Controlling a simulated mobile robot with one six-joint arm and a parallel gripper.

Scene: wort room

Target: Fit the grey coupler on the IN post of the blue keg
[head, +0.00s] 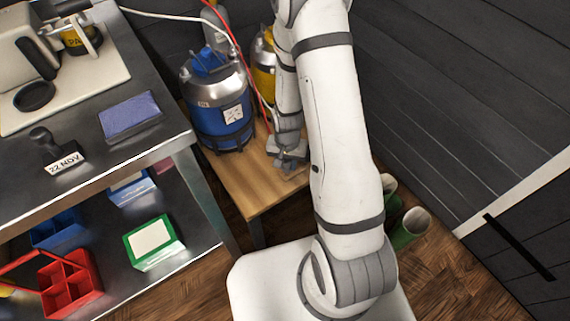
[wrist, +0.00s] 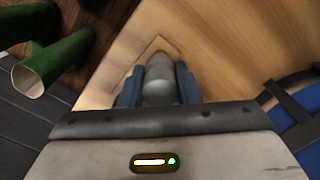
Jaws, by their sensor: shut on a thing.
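The blue keg (head: 220,128) stands upright on a small wooden table, with a steel shoulder, a blue top and a white label. Its side shows at the right edge of the wrist view (wrist: 304,143). A small tag sits on its shoulder, too small to read, and I cannot make out the IN post. My gripper (head: 289,163) is low over the table, right of the keg. In the wrist view its blue-padded fingers (wrist: 158,92) are shut on the grey coupler (wrist: 159,78), a rounded grey piece. The coupler is mostly hidden in the head view.
A yellow keg (head: 263,62) stands behind, partly hidden by my arm. A red hose (head: 240,62) runs down between the kegs. The wooden table (head: 238,182) is bare in front. A steel bench (head: 165,128) stands left; green boots (head: 408,229) stand on the floor right.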

